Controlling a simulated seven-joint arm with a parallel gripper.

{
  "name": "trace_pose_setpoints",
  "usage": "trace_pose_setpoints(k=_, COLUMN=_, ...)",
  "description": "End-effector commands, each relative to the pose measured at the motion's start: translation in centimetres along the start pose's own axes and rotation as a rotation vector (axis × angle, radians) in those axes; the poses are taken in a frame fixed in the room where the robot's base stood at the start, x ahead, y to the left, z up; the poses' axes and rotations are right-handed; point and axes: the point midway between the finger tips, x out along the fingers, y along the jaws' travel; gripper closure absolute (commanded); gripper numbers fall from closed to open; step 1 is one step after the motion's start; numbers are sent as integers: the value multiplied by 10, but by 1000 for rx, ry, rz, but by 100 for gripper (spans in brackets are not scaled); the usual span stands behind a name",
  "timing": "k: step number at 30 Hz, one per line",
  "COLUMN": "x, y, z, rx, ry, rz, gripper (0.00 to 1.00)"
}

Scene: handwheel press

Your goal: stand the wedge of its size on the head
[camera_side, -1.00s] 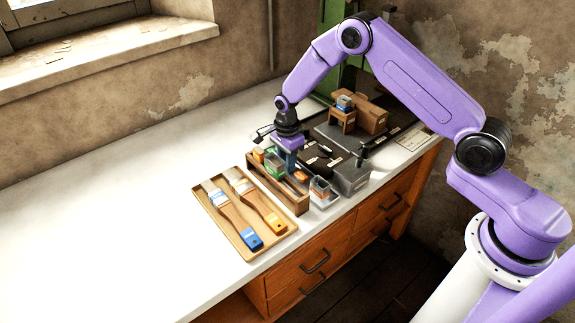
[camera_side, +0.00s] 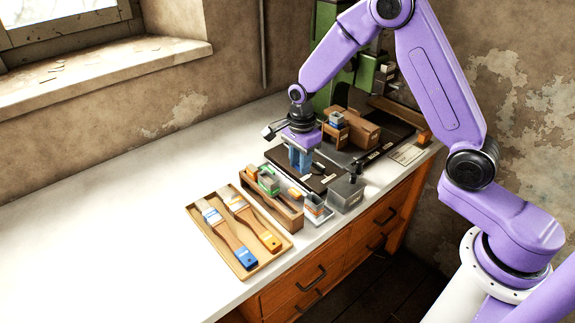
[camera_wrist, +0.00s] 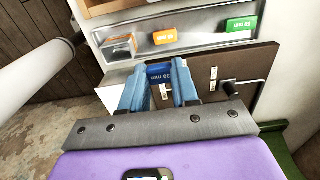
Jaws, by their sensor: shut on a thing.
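My gripper (camera_side: 300,168) is shut on a blue wedge, above the dark plate (camera_side: 325,180) of the press. In the wrist view, the blue wedge (camera_wrist: 158,72) with a white "30 mm" label sits between my blue fingertips (camera_wrist: 160,92); in the side view the fingers hide it. Other wedges stay in the holder: an orange one (camera_wrist: 165,36) and a green one (camera_wrist: 242,25) with labels. The green wedge also shows in the side view (camera_side: 268,182). I cannot tell for sure which part is the head.
A wooden holder (camera_side: 284,217) and a tray with two brushes (camera_side: 240,271) lie to the left. The bench at left is clear.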

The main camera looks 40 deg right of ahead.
Motion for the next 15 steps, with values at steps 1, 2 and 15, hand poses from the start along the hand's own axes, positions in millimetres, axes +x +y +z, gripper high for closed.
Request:
trace_pose_setpoints(k=1, x=-6, y=10, z=-1, rx=0, ry=-1, rz=-3, gripper=99)
trace_pose_setpoints(k=2, x=-8, y=15, z=-2, rx=0, ry=-1, rz=-3, gripper=99)
trace_pose_setpoints(k=15, x=-29, y=64, z=-9, rx=0, ry=-1, rz=-2, gripper=99)
